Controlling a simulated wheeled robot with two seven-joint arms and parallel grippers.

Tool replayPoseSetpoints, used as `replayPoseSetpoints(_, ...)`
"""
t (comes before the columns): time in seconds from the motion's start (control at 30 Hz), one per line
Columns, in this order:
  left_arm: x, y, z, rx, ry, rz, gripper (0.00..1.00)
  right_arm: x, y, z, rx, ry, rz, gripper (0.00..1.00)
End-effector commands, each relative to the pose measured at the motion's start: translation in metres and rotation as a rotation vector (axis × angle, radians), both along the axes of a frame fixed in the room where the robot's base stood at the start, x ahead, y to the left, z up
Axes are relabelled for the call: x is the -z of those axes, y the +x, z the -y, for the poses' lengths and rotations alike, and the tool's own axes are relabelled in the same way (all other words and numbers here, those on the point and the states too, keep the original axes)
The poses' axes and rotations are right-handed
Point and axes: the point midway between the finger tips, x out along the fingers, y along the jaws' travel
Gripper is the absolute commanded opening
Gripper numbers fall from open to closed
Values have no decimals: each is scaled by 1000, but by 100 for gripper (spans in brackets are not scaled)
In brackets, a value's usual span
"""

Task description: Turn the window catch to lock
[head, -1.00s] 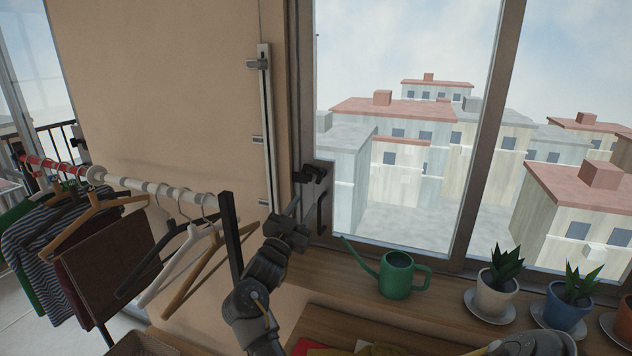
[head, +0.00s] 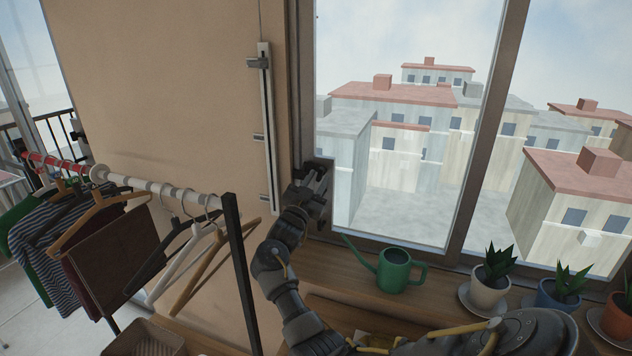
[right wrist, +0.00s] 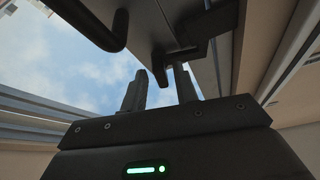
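The window catch (head: 325,190) is a dark metal fitting on the left upright of the window frame, partly hidden behind my right gripper. In the right wrist view, its dark body (right wrist: 180,18) fills the top, with a rounded handle at upper left and a short part hanging down near my fingertips. My right gripper (head: 308,186) is right in front of the catch. In the right wrist view, its two fingers (right wrist: 160,80) stand apart, with the short hanging part close to the gap. I cannot tell whether they touch it. My left gripper is not in view.
A green watering can (head: 393,270) stands on the wooden sill just right of my right arm. Potted plants (head: 492,278) stand farther right. A clothes rail (head: 160,188) with hangers and garments stands at left. A vertical metal rail (head: 267,130) runs on the wall left of the catch.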

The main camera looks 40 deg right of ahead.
Motion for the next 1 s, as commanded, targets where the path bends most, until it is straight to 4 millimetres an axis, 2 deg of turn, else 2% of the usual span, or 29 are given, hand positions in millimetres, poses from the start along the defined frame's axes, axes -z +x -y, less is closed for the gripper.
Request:
replayPoseSetpoints(0.03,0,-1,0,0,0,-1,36,0,0,0,0,0,0,23)
replayPoseSetpoints(0.2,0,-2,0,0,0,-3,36,0,0,0,0,0,0,0)
replayPoseSetpoints(0.23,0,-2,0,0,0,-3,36,0,0,0,0,0,0,0)
replayPoseSetpoints(0.37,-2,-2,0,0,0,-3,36,-1,-1,0,0,-5,-10,0)
replayPoseSetpoints(0.6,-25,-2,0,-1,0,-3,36,-3,-3,1,0,-114,-221,0)
replayPoseSetpoints(0.93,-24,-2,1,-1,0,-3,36,1,-3,2,2,-131,-253,0)
replayPoseSetpoints(0.97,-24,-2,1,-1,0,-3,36,1,-3,2,2,-131,-253,15)
replayPoseSetpoints(1.0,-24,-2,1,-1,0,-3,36,1,-3,2,2,-131,-253,20)
